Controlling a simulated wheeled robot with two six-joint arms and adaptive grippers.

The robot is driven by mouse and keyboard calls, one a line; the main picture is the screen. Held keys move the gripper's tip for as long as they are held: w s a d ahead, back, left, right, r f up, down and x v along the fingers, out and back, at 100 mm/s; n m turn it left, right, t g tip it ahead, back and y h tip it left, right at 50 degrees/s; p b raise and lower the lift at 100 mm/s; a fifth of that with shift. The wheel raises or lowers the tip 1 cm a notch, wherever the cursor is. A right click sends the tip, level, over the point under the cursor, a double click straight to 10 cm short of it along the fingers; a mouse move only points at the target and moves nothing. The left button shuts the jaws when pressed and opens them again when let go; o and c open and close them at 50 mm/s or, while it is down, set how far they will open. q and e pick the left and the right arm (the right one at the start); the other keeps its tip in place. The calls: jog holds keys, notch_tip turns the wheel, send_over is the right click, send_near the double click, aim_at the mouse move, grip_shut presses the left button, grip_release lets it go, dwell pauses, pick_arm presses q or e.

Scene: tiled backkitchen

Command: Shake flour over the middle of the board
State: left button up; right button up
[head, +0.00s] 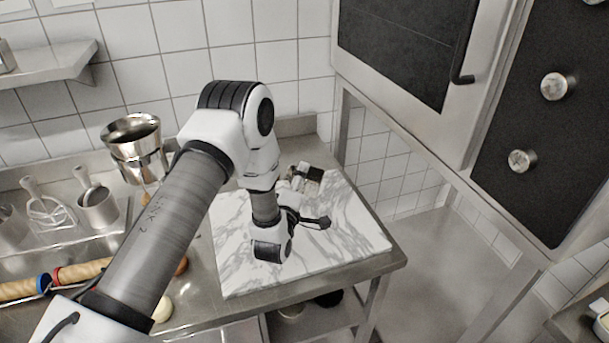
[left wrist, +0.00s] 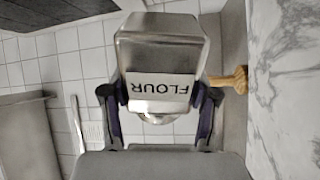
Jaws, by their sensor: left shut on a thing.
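A metal flour shaker (left wrist: 160,52) with a white FLOUR label is held between the two dark fingers of my left gripper (left wrist: 158,98). The lettering is upside down in the left wrist view. The shaker lies roughly sideways, along the board's surface and apart from it. In the head view my left gripper (head: 297,186) is over the back part of the white marbled board (head: 350,240), partly hidden by my arm. The shaker (head: 315,174) shows only in part there. The board also stands at the right of the left wrist view (left wrist: 290,90). No flour is visible on it. My right gripper is not in view.
A metal funnel-like vessel (head: 133,140) stands left of my arm. A rolling pin (head: 80,271) and metal cups (head: 97,206) lie further left. A wooden-handled thing (left wrist: 232,80) is near the board. An oven (head: 400,45) is at the right; the board's front right is clear.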

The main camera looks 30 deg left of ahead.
aim_at(302, 188)
pick_arm(q)
jog(key=shift+s+d+f+n+b, duration=0.1)
jog(key=shift+s+f+n+b, duration=0.15)
jog(key=shift+n, duration=0.35)
jog(key=shift+s+d+f+n+b, duration=0.15)
jog(key=shift+f+n, duration=0.2)
jog(key=shift+n, duration=0.25)
jog(key=w+f+n+b, duration=0.1)
jog(key=n+b, duration=0.1)
jog(key=w+f+n+y+b, duration=0.1)
jog(key=shift+w+f+n+b, duration=0.25)
jog(key=shift+f+n+b, duration=0.15)
jog(key=shift+s+a+n+b, duration=0.25)
jog(key=shift+s+n+b, duration=0.05)
jog(key=shift+n+b, duration=0.75)
jog(key=shift+s+r+n+b, duration=0.15)
jog(key=shift+s+n+b, duration=0.2)
jog(key=shift+n, duration=0.3)
jog(key=shift+w+g, duration=0.3)
jog(key=shift+w, duration=0.15)
jog(key=shift+s, duration=0.1)
jog(key=shift+s, duration=0.1)
